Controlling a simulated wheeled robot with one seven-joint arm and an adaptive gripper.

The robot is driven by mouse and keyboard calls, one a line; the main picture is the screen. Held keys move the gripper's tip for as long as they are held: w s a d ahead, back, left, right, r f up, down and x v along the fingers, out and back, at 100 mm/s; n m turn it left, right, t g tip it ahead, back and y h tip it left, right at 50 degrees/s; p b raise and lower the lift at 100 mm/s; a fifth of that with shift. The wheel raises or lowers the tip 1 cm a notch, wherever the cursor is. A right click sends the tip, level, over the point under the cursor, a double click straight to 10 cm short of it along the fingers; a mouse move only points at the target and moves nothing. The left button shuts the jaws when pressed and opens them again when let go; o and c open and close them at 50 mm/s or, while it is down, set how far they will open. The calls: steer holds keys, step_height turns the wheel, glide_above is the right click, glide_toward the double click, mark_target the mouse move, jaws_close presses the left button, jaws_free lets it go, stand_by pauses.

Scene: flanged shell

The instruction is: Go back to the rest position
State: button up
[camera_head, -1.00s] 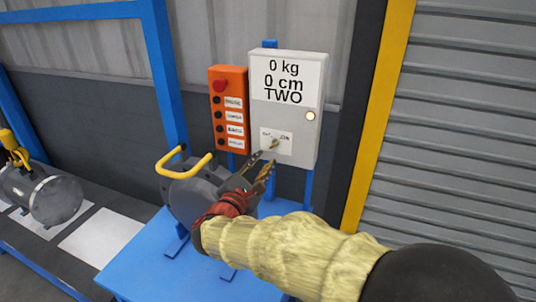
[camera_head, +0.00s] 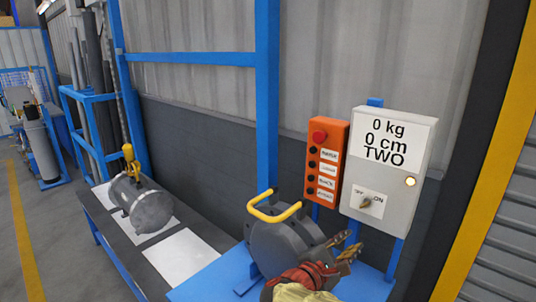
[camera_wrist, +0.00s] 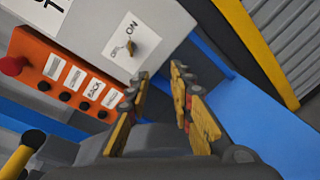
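My gripper (camera_head: 346,246) is at the lower right of the head view, below the grey control box (camera_head: 395,150) and apart from its switch knob (camera_head: 366,203). In the wrist view my gripper (camera_wrist: 160,74) has its two yellow-and-grey fingers spread with an empty gap between them. The knob (camera_wrist: 131,44) sits beyond the fingertips, beside the OFF/ON label. The box reads "0 kg, 0 cm, TWO" and has a round light (camera_head: 410,181). A grey flanged shell (camera_head: 148,205) with a yellow hook on top lies on the bench at the left.
An orange button panel (camera_head: 326,162) hangs left of the box. A grey round machine with a yellow handle (camera_head: 272,212) stands on a blue table (camera_head: 205,288), close to my gripper. A blue post (camera_head: 267,110) rises behind it. Open floor (camera_head: 55,245) shows at far left.

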steer(key=s+f+m+g+y, duration=0.35)
steer(key=s+f, duration=0.25)
steer(key=s, duration=0.3)
steer(key=s+f+m+g+y, duration=0.3)
steer(key=s+f+m+g, duration=0.15)
steer(key=s, duration=0.45)
steer(key=s+a+r+m+y, duration=0.1)
steer(key=s+a+m+y, duration=0.4)
steer(key=s+a+m, duration=0.1)
step_height(320, 180, up, 6)
steer(key=s+m+t, duration=0.2)
steer(key=m, duration=0.1)
steer(key=shift+d+t+y, duration=0.15)
steer(key=shift+t+y, duration=0.15)
steer(key=shift+y, duration=0.05)
